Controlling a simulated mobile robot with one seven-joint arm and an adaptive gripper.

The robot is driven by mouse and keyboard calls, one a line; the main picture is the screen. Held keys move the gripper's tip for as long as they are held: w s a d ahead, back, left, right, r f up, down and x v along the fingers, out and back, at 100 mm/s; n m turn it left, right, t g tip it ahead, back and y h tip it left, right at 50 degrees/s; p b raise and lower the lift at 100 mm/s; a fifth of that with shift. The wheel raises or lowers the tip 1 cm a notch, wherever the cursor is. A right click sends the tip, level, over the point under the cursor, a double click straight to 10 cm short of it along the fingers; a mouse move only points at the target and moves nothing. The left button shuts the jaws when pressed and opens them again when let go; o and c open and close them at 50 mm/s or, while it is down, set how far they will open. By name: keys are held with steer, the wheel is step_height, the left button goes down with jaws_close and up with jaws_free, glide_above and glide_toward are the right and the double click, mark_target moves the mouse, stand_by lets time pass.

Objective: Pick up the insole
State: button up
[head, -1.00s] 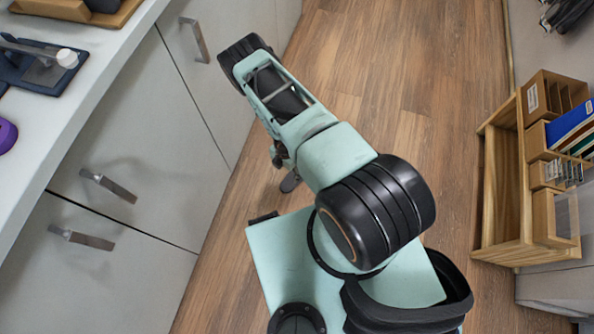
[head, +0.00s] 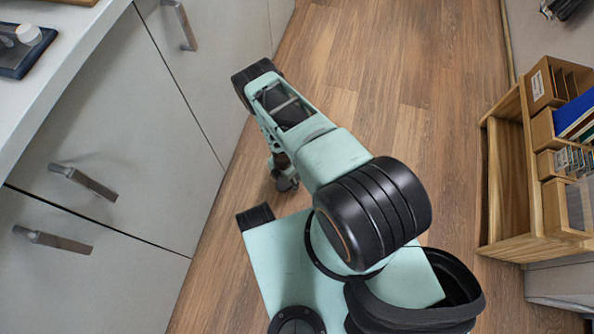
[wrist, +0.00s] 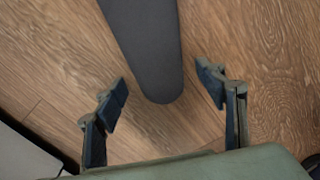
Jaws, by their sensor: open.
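A long dark grey piece with a rounded end, which looks like the insole (wrist: 148,48), enters from the top of the wrist view over the wood floor. Its rounded end points toward my gripper (wrist: 162,80). The two fingers are open, one on each side of that end, with visible gaps in the picture. Whether the piece lies on the floor or above it, I cannot tell. In the head view my gripper (head: 286,180) hangs low beneath my arm, mostly hidden, and I cannot make out the insole there.
A white counter (head: 75,45) with grey drawers and metal handles (head: 83,182) runs along the left. A dark blue tray (head: 25,50) lies on it. A wooden shelf unit (head: 510,180) with organisers stands at the right. The wood floor (head: 400,80) between them is clear.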

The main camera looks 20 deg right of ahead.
steer(key=shift+f, duration=0.15)
steer(key=c, duration=1.1)
